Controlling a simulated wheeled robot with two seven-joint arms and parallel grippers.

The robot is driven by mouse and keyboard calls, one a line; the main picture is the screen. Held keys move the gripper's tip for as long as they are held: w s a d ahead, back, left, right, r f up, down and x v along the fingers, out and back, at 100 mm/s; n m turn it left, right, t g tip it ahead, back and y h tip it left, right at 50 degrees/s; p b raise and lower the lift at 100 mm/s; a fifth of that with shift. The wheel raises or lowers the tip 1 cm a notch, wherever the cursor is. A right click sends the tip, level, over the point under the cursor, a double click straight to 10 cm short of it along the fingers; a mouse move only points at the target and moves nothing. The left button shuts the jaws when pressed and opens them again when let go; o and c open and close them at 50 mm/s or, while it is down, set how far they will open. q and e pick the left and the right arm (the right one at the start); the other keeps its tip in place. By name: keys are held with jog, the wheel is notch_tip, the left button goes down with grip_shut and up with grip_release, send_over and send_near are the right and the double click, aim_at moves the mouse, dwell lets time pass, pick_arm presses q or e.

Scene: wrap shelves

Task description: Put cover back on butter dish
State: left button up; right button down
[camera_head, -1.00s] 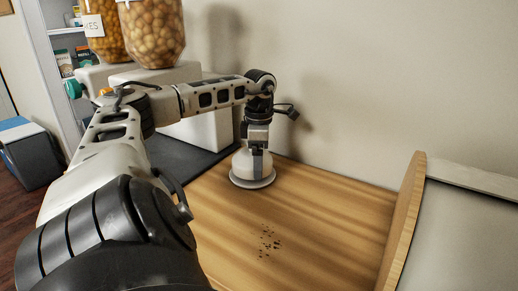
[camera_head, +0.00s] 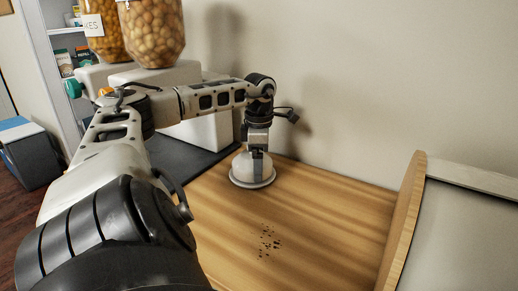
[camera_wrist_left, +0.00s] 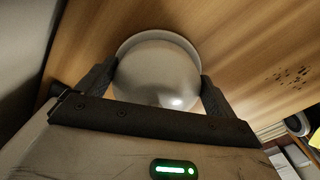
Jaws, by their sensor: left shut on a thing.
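The white domed cover (camera_head: 246,164) sits at the round dish (camera_head: 236,181) on the wooden surface in the head view. The dish rim shows all around its visible lower edge. My left gripper (camera_head: 257,151) points down from above and is shut on the cover. In the left wrist view the cover (camera_wrist_left: 158,72) lies between the two dark fingers, with the dish rim (camera_wrist_left: 150,37) curving behind it. I cannot tell whether the cover fully touches the dish. What lies under the cover is hidden. My right gripper is not in view.
Dark crumbs (camera_head: 268,240) lie on the wooden surface (camera_head: 330,215). A raised wooden edge (camera_head: 404,215) bounds it at right, and the wall stands behind. White blocks (camera_head: 205,130) and large jars (camera_head: 152,35) stand at left. The middle of the wood is mostly clear.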

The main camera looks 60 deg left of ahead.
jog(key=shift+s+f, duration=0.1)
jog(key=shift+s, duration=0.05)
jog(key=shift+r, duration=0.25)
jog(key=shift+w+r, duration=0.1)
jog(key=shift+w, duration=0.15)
pick_arm(q)
jog(key=o, duration=0.7)
jog(key=shift+f, duration=0.1)
notch_tip(320, 180, up, 4)
jog(key=p, duration=0.3)
jog(key=shift+f+p, duration=0.25)
jog(key=shift+p, duration=0.05)
jog(key=shift+r+p, duration=1.4)
jog(key=shift+r, duration=0.1)
jog(key=shift+r+p, duration=0.3)
jog(key=shift+r, duration=0.05)
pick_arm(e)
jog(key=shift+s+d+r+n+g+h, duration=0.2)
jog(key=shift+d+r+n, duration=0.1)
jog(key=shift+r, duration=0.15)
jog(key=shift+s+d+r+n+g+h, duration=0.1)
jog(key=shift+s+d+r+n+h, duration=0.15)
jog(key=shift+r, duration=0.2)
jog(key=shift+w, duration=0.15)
